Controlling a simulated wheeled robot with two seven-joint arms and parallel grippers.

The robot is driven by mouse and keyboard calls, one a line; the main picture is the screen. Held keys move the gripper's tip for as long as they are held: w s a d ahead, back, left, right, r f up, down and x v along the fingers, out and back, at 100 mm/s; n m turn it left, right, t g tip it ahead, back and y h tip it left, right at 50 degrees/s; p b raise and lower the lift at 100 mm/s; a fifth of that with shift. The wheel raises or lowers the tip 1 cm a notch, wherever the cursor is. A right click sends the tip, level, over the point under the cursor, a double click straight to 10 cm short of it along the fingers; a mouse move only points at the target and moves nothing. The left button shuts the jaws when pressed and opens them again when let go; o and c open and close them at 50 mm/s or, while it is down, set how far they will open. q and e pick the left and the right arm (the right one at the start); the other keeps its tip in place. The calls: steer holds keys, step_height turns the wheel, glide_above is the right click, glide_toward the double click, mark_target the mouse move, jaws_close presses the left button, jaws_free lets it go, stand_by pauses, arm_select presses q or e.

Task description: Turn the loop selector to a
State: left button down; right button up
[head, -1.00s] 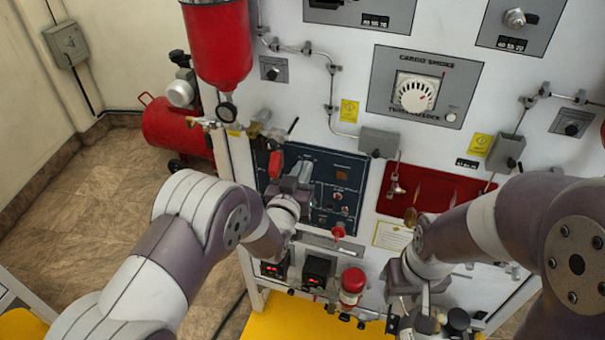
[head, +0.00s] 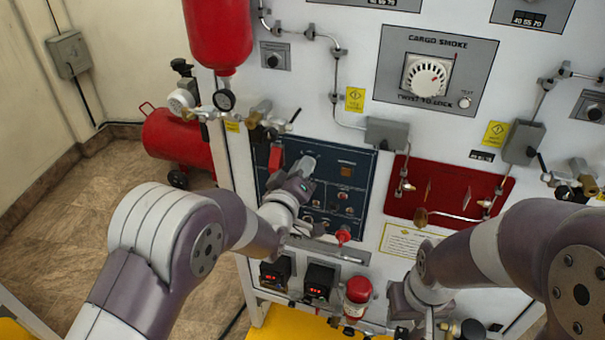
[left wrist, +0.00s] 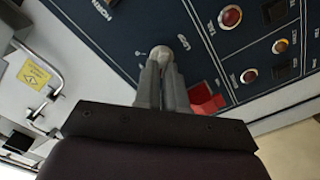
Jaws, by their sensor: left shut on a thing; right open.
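The dark blue panel (head: 350,212) is at the middle of the head view, with small switches and lights. My left gripper (head: 304,165) is at its upper left part. In the left wrist view, the fingers of my left gripper (left wrist: 161,68) are closed on a small pale round knob (left wrist: 160,52), which I take as the loop selector. Only its top shows between the fingertips; its pointer and the nearby small lettering are not readable.
A red guarded part (left wrist: 206,97) sits close beside the left fingers in the wrist view. A red panel (head: 450,185) with valves is to the right of the blue one. Two red-lit display boxes (head: 319,283) and a red-capped cylinder (head: 357,296) are below.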

stand_by(0.3)
arm_select(q)
steer(key=c, duration=1.3)
jaws_free()
steer(key=shift+o, duration=0.5)
steer(key=shift+a, duration=0.1)
steer(key=shift+s, duration=0.1)
steer(key=b+v, duration=0.3)
steer(key=v, duration=0.9)
steer(key=shift+s, duration=0.3)
